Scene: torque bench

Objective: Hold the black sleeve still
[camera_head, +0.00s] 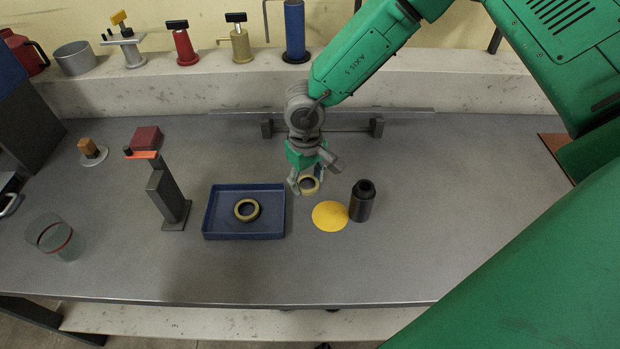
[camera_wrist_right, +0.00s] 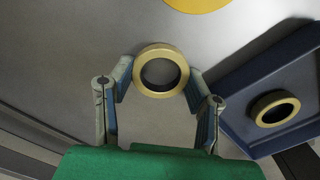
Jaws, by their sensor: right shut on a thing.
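The black sleeve (camera_head: 362,204) stands upright on the grey bench, with a narrower top, touching or very near the right edge of a flat yellow disc (camera_head: 330,217). No gripper is on it. My right gripper (camera_head: 307,183) is to the left of the sleeve, shut on a brass-coloured ring (camera_head: 311,190). In the right wrist view the ring (camera_wrist_right: 161,93) sits between the two fingertips (camera_wrist_right: 160,80), and the yellow disc (camera_wrist_right: 196,3) shows at the top edge. The sleeve is not in the wrist view. My left gripper is not in view.
A blue tray (camera_head: 216,229) holding another brass ring (camera_head: 247,219) is left of my right gripper. A grey post stand (camera_head: 170,198) and a clear cup (camera_head: 56,238) are farther left. A low rail (camera_head: 345,124) lies behind. The bench right of the sleeve is clear.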

